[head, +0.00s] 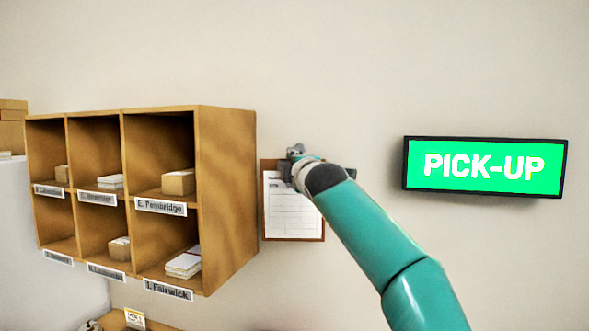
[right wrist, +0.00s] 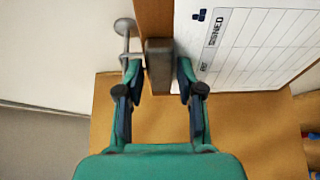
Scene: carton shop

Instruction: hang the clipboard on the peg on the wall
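The clipboard is a brown board (head: 267,225) with a white printed form, upright in front of the wall, right of the pigeonhole shelf. In the right wrist view its brown edge (right wrist: 153,20), grey clip (right wrist: 158,66) and paper show. My right gripper (head: 298,160) is at the clipboard's top; in the wrist view its fingers (right wrist: 159,80) close on both sides of the clip. A grey metal peg (right wrist: 124,28) with a round end shows just left of the board. I cannot tell whether the clipboard rests on it. My left gripper is not in view.
A wooden pigeonhole shelf (head: 228,190) with boxes and paper stacks stands close to the left of the clipboard. A lit green PICK-UP sign (head: 484,167) is on the wall at the right. The wall above is bare.

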